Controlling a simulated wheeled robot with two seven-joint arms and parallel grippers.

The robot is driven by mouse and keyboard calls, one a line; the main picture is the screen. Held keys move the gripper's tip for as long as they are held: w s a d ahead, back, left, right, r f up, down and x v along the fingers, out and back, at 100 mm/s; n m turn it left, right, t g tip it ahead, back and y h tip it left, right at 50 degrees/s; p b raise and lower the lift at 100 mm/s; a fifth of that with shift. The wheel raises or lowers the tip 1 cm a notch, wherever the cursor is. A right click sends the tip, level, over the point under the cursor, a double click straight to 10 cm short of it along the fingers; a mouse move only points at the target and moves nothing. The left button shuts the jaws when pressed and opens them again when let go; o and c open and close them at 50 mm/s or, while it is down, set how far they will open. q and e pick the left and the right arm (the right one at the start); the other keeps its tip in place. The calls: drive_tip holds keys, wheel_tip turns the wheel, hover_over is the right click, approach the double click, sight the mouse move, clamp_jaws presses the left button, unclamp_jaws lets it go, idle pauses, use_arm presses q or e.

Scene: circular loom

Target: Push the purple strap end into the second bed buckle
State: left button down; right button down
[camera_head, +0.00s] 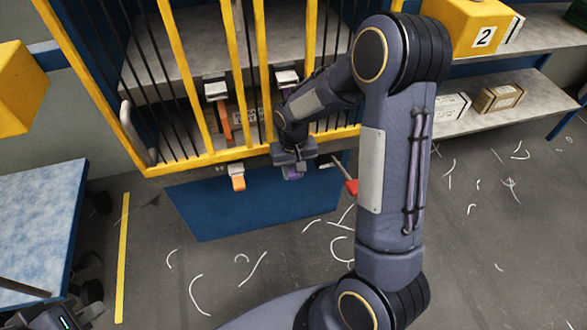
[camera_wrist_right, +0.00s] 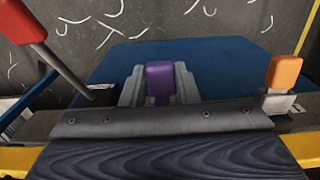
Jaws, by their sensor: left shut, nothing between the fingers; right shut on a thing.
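The purple strap end (camera_wrist_right: 160,84) is between the grey fingers of my right gripper (camera_wrist_right: 160,88), which is shut on it. In the head view, my right gripper (camera_head: 293,160) is low at the front edge of the yellow-barred frame, with the purple strap end (camera_head: 292,174) showing just below it. The second bed buckle is hidden behind my gripper and the dark bar in the wrist view, so I cannot tell whether the strap end touches it. My left gripper (camera_head: 72,316) is at the bottom left corner, shut and empty, partly cut off.
An orange strap end (camera_head: 238,183) sits at the neighbouring bed buckle (camera_head: 236,169); it also shows in the wrist view (camera_wrist_right: 285,72). A red handle (camera_head: 351,187) sticks out right of my right gripper. Two upper buckles (camera_head: 215,90) hang behind the bars. A blue table (camera_head: 35,225) stands left.

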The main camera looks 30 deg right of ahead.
sight(293, 172)
drive_tip(key=shift+w+d, duration=0.1)
drive_tip(key=shift+w, duration=0.15)
drive_tip(key=shift+s, duration=0.2)
idle(0.6)
drive_tip(key=shift+w, duration=0.15)
drive_tip(key=c, duration=1)
unclamp_jaws()
drive_tip(key=shift+w+r, duration=0.1)
drive_tip(key=shift+c, duration=0.2)
wheel_tip(293, 172, up, 7)
drive_tip(key=shift+p, duration=1.1)
drive_tip(key=shift+s+r, duration=0.2)
drive_tip(key=shift+r, duration=0.15)
drive_tip(key=shift+c, duration=0.2)
